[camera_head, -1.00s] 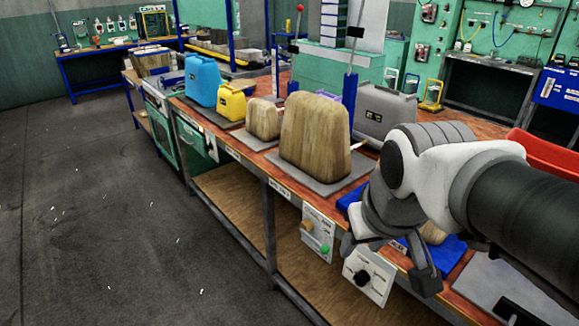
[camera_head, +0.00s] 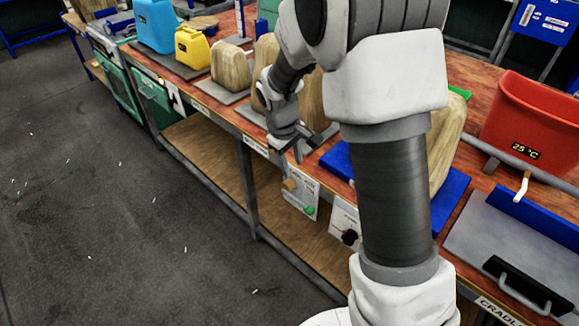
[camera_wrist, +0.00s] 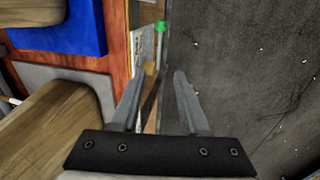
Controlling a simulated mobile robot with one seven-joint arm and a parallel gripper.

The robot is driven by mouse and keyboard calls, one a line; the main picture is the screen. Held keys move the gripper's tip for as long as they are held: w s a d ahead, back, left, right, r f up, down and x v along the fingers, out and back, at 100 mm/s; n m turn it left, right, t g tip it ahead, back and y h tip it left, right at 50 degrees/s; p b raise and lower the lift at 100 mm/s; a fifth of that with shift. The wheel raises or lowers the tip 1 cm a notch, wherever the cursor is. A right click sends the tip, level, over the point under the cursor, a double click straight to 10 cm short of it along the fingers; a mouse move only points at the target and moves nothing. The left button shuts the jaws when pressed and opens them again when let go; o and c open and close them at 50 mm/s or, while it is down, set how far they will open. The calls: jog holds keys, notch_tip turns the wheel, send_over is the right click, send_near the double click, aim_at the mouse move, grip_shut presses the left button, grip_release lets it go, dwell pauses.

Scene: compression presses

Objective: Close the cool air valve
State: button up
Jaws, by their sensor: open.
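A white control panel (camera_head: 298,196) hangs under the table's front edge in the head view. It carries a tan knob (camera_head: 290,184) and a green knob (camera_head: 309,210). A second panel with a black dial (camera_head: 349,237) is to its right, partly hidden by my arm. The print is too small to read, so I cannot tell which control is the cool air valve. My gripper (camera_head: 306,148) is open and empty near the table edge, just above the first panel. In the wrist view, the green knob (camera_wrist: 160,27) shows beyond the fingers of my gripper (camera_wrist: 158,80), apart from them.
Wooden blocks (camera_head: 228,68) stand on grey plates along the bench. The floor (camera_head: 110,190) left of the bench is clear.

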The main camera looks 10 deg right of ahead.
aim_at(299, 201)
jog(key=w+d+f, duration=0.1)
jog(key=f, duration=0.5)
jog(key=w+f+b, duration=0.1)
jog(key=f, duration=0.5)
jog(key=d+f+b, duration=0.1)
jog(key=f, duration=0.5)
jog(key=shift+w+d+f, duration=0.1)
jog(key=shift+w+d, duration=0.2)
jog(key=shift+w, duration=0.1)
grip_shut()
dwell(0.6)
